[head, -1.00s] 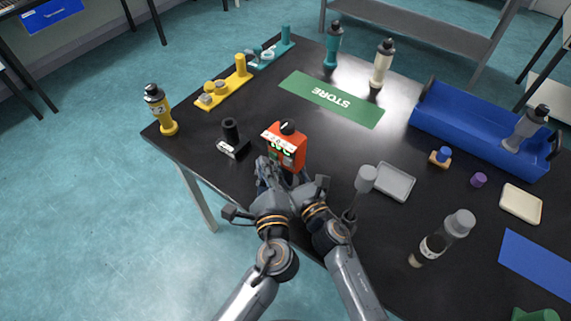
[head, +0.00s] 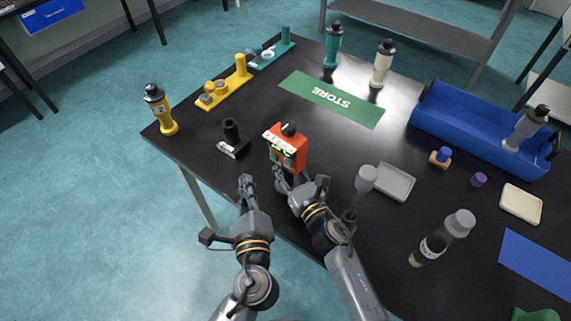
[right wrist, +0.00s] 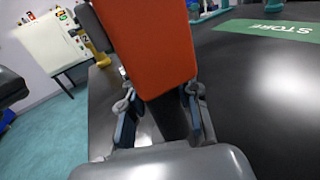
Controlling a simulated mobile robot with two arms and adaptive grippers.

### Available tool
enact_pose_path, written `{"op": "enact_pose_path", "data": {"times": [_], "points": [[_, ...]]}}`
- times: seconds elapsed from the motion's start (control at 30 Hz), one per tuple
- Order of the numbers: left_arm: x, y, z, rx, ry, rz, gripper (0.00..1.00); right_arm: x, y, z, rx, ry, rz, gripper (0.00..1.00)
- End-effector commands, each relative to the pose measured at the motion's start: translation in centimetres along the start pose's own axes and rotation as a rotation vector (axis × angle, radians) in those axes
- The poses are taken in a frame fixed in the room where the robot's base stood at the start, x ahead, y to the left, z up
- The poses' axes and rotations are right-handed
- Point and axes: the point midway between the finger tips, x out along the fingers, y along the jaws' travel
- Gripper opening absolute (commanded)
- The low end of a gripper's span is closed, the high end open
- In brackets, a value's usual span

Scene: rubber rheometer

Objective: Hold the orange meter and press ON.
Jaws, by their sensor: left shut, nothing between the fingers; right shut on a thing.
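The orange meter (head: 289,152) stands upright near the table's front edge, with a black knob on top, a white strip of buttons and a lit green display on its face. My right gripper (head: 285,180) is shut on the lower part of the meter. In the right wrist view the orange meter (right wrist: 155,40) rises between the two fingers of the right gripper (right wrist: 160,112). My left gripper (head: 247,182) is shut and empty, left of the meter and apart from it. Which button is ON is too small to read.
A small black stand (head: 232,138) is left of the meter. A green STORE mat (head: 331,99) and a blue crate (head: 470,128) are behind.

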Motion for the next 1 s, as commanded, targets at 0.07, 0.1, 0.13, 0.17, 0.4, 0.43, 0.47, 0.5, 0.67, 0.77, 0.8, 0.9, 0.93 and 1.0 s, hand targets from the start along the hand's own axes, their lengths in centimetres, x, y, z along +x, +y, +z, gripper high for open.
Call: {"op": "enact_pose_path", "data": {"times": [0.07,0.1,0.13,0.17,0.4,0.43,0.47,0.5,0.67,0.77,0.8,0.9,0.93,1.0], "points": [[0.0,0.0,0.0,0.0,0.0,0.0,0.0,0.0,0.0,0.0,0.0,0.001,0.0,0.0],[0.0,0.0,0.0,0.0,0.0,0.0,0.0,0.0,0.0,0.0,0.0,0.001,0.0,0.0],[0.0,0.0,0.0,0.0,0.0,0.0,0.0,0.0,0.0,0.0,0.0,0.001,0.0,0.0],[0.0,0.0,0.0,0.0,0.0,0.0,0.0,0.0,0.0,0.0,0.0,0.001,0.0,0.0],[0.0,0.0,0.0,0.0,0.0,0.0,0.0,0.0,0.0,0.0,0.0,0.0,0.0,0.5],[0.0,0.0,0.0,0.0,0.0,0.0,0.0,0.0,0.0,0.0,0.0,0.0,0.0,0.56],[0.0,0.0,0.0,0.0,0.0,0.0,0.0,0.0,0.0,0.0,0.0,0.0,0.0,0.58],[0.0,0.0,0.0,0.0,0.0,0.0,0.0,0.0,0.0,0.0,0.0,0.0,0.0,0.58],[0.0,0.0,0.0,0.0,0.0,0.0,0.0,0.0,0.0,0.0,0.0,0.0,0.0,0.58],[0.0,0.0,0.0,0.0,0.0,0.0,0.0,-0.1,0.0,0.0,0.0,0.0,0.0,0.58],[0.0,0.0,0.0,0.0,0.0,0.0,0.0,-0.3,0.0,-0.1,0.0,0.001,0.0,0.58],[0.0,0.0,0.0,0.0,0.0,0.0,0.0,-1.4,0.0,-0.1,0.0,0.002,0.0,0.58],[0.0,0.0,0.0,0.0,0.0,0.0,0.0,-1.9,0.0,-0.1,0.0,0.002,0.0,0.58],[0.0,0.0,0.0,0.0,0.0,0.0,0.0,-3.2,0.1,-0.1,0.001,0.003,0.0,0.58]]}}
